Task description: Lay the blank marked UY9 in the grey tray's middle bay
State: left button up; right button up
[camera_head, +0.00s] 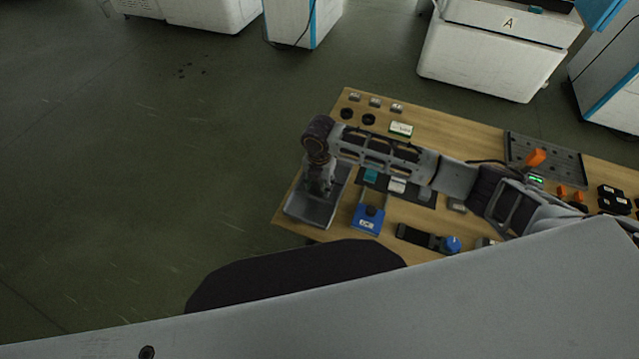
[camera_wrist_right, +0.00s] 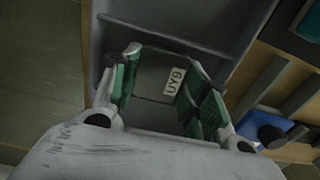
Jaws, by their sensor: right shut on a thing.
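The blank marked UY9 (camera_wrist_right: 173,81) is a dark grey block with a white label, between the green-padded fingers of my right gripper (camera_wrist_right: 162,62) in the right wrist view. That gripper is shut on it. The grey tray (camera_wrist_right: 205,18) lies behind the blank, and a divider crosses it just beyond the fingertips. I cannot tell whether the blank touches the tray floor. In the head view my right gripper (camera_head: 320,188) points down over the grey tray (camera_head: 310,212) at the table's left end and hides the blank and part of the bays. My left gripper is out of view.
A blue device (camera_head: 368,218) stands just right of the tray on the wooden table (camera_head: 440,127). A dark mat (camera_head: 425,200) holds small blocks under my right arm. Black rings (camera_head: 368,119) and small metal pieces sit at the back. A perforated plate (camera_head: 545,155) lies right.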

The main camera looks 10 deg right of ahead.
aim_at(319, 186)
jog(key=shift+f, duration=0.1)
dwell(0.3)
jog(key=o, duration=1.4)
jog(key=shift+f, duration=0.1)
notch_tip(319, 186, up, 12)
dwell(0.3)
